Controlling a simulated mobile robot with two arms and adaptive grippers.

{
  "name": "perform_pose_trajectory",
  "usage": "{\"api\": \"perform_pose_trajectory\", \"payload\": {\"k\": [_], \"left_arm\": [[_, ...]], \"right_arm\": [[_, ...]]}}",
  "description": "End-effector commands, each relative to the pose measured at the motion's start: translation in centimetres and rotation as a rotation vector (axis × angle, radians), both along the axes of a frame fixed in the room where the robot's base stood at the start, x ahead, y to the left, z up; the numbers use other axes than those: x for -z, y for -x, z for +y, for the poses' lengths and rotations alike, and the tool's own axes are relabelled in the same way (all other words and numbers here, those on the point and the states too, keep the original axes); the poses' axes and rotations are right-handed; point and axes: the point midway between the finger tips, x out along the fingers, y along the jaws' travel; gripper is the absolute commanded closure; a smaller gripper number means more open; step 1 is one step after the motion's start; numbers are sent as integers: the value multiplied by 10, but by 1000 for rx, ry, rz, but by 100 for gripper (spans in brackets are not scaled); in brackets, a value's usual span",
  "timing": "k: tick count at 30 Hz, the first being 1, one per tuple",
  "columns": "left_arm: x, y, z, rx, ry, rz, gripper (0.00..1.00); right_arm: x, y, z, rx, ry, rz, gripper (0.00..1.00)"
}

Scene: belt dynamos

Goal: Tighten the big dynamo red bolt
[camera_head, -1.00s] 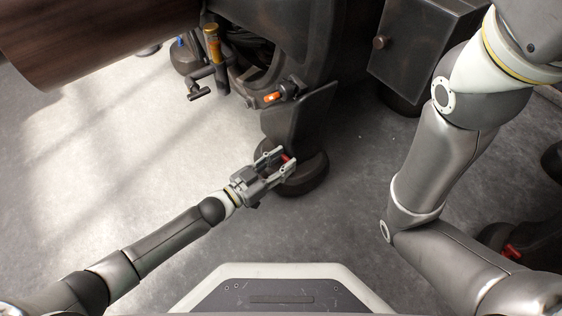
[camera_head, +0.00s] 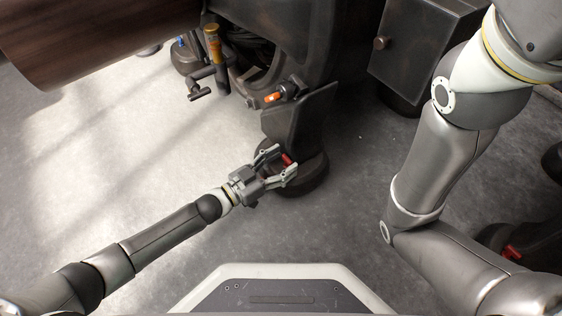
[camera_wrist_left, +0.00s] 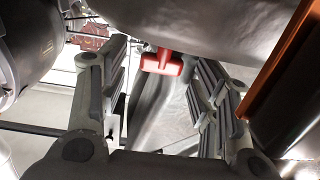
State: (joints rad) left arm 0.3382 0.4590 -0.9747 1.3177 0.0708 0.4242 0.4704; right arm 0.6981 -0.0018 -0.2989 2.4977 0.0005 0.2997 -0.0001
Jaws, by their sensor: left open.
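The red bolt (camera_head: 287,159) sits low on the dark machine, just above a round dark foot (camera_head: 305,182). In the left wrist view the red bolt (camera_wrist_left: 161,63) shows as a T-shaped handle under a curved grey metal body. My left gripper (camera_head: 284,161) is open, with one finger on each side of the bolt. In the left wrist view my left gripper (camera_wrist_left: 160,70) shows gaps between both fingers and the bolt handle. My right arm (camera_head: 440,170) stands at the right, and its gripper is out of view.
An orange-tipped part (camera_head: 273,97) sits on the machine above the bolt. A yellow-topped handle (camera_head: 212,45) stands farther left. A dark box with a knob (camera_head: 420,50) is at the upper right. The floor (camera_head: 110,160) to the left is clear.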

Motion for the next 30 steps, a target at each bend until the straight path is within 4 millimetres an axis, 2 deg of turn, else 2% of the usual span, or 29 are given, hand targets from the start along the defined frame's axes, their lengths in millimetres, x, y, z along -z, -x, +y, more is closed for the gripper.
{"api": "perform_pose_trajectory", "payload": {"k": [5,12,18,30], "left_arm": [[2,16,21,-2,-5,4,43],[2,47,62,-1,-3,4,43],[1,66,86,-1,-2,2,43],[0,72,93,0,-1,1,43]], "right_arm": [[0,1,0,0,0,-2,43],[0,1,0,0,1,-3,43],[0,2,0,0,2,-5,43],[0,2,0,0,2,-5,43]]}}
